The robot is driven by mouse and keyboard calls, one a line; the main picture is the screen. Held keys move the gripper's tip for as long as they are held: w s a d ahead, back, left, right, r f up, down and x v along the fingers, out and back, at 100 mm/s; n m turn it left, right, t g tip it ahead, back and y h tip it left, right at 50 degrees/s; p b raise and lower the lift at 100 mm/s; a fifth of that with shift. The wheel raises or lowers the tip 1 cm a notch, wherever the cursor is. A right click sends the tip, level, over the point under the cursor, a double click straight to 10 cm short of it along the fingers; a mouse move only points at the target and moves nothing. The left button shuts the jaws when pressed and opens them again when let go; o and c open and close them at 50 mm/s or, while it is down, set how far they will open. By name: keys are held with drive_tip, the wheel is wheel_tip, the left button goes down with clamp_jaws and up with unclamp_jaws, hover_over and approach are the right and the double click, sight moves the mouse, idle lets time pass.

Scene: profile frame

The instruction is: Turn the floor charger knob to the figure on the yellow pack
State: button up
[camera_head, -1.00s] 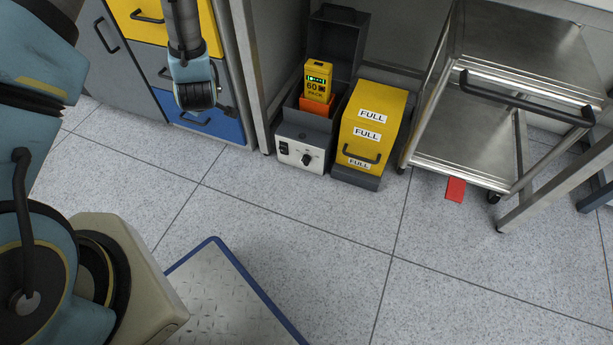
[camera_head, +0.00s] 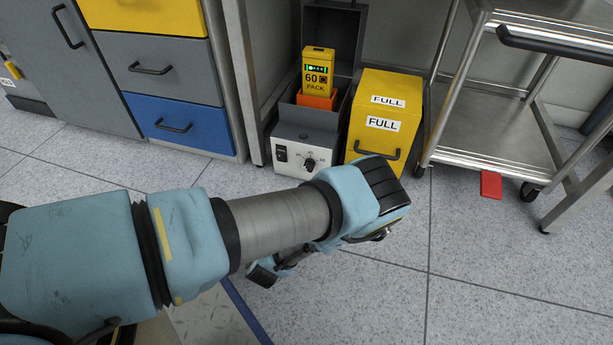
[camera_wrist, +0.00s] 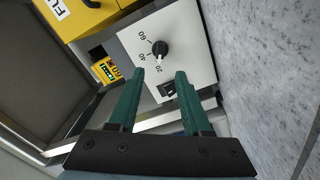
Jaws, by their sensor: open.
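The floor charger (camera_head: 299,146) is a box with a white front panel, standing on the floor under the bench. Its black knob (camera_head: 309,163) also shows in the wrist view (camera_wrist: 160,49), with the figures 20, 40 and 60 around it. The knob's pointer appears to be near 20, but is small. The yellow pack (camera_head: 317,72) stands upright in the charger's orange holder and reads 60; it shows partly in the wrist view (camera_wrist: 105,71). My gripper (camera_wrist: 160,73) is open, its green fingers short of the knob and apart from it, with nothing between them.
A black rocker switch (camera_head: 281,154) sits left of the knob. A yellow bin labelled FULL (camera_head: 376,150) stands close on the charger's right. A steel trolley (camera_head: 480,150) and a red piece (camera_head: 491,185) are farther right. Drawers (camera_head: 178,124) stand left.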

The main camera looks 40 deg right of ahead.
sight(306, 169)
drive_tip(key=b+x, duration=0.4)
drive_tip(key=x, duration=0.4)
drive_tip(key=shift+w+d+f, duration=0.1)
drive_tip(key=shift+w+d, duration=0.05)
drive_tip(key=shift+d, duration=0.1)
drive_tip(key=shift+w+d, duration=0.4)
drive_tip(key=shift+d, duration=0.2)
clamp_jaws()
